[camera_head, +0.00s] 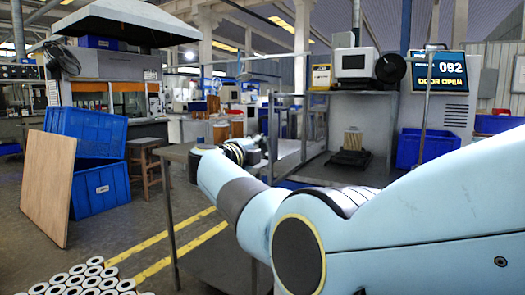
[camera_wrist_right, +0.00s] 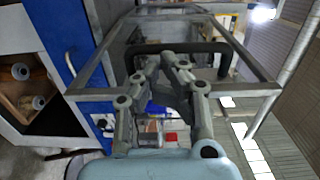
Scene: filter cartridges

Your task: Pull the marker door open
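The marker door has a grey frame and clear panes. In the head view its frame (camera_head: 271,120) stands swung out from the machine, and the machine's screen (camera_head: 440,72) reads "DOOR OPEN". In the right wrist view the door frame (camera_wrist_right: 232,42) spreads across the upper part, with a black bar handle (camera_wrist_right: 195,47) running across it. My right gripper (camera_wrist_right: 161,62) has its fingertips drawn almost together at the handle bar; I cannot tell whether they touch it. In the head view the right gripper (camera_head: 262,148) is small beside the door's edge. My left gripper is not in view.
A grey table (camera_head: 180,152) stands left of my right arm. Blue crates (camera_head: 100,188) and a wooden board (camera_head: 46,185) are further left. White rings (camera_head: 75,280) lie at the bottom left. A blue bin (camera_head: 425,148) sits right of the machine opening. Open floor lies between crates and table.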

